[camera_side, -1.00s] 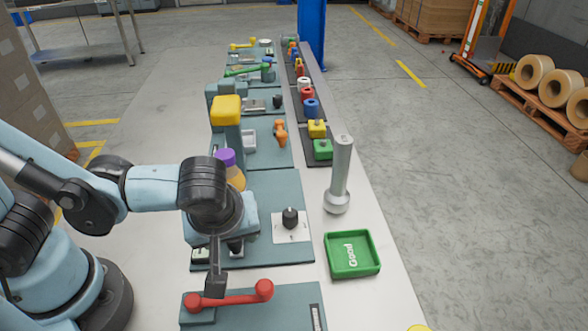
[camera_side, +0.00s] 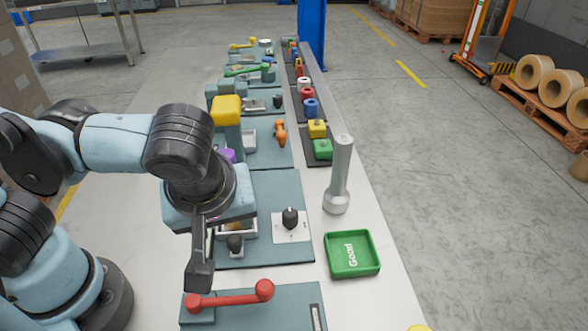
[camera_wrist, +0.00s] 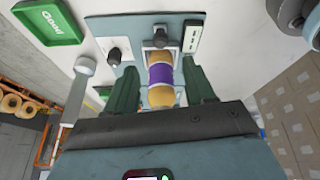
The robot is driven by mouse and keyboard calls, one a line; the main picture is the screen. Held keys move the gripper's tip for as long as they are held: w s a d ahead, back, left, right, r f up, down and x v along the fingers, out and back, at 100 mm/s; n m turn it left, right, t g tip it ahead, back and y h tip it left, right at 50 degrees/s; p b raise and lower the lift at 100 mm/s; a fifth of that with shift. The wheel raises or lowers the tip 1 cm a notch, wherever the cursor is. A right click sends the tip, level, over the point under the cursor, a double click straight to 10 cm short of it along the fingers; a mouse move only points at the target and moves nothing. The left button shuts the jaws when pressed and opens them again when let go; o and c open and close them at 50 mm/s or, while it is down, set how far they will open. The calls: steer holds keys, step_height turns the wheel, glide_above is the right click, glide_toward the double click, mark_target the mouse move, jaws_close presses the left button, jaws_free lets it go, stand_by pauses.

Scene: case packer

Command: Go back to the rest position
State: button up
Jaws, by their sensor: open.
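My gripper (camera_side: 200,265) hangs from the raised wrist above the near fixtures, beside the red-handled lever. In the wrist view my gripper (camera_wrist: 160,72) is open, its two dark green fingers spread apart. A yellow-orange piece with a purple band (camera_wrist: 160,73) shows between the fingers in that view, at a fixture; I cannot tell how far off it is. In the side view my arm hides most of it, and a purple bit (camera_side: 228,155) shows behind the arm.
The red lever (camera_side: 230,298) lies on the nearest plate. A black knob (camera_side: 290,217), a grey post (camera_side: 339,175) and a green tray marked Good (camera_side: 351,268) stand to the right. Yellow (camera_side: 317,128) and green blocks (camera_side: 323,149) sit farther back.

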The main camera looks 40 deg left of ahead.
mark_target(233, 240)
steer(key=x, duration=1.1)
steer(key=shift+f, duration=0.1)
steer(key=shift+w+a, duration=1)
steer(key=shift+w, duration=0.1)
stand_by(0.4)
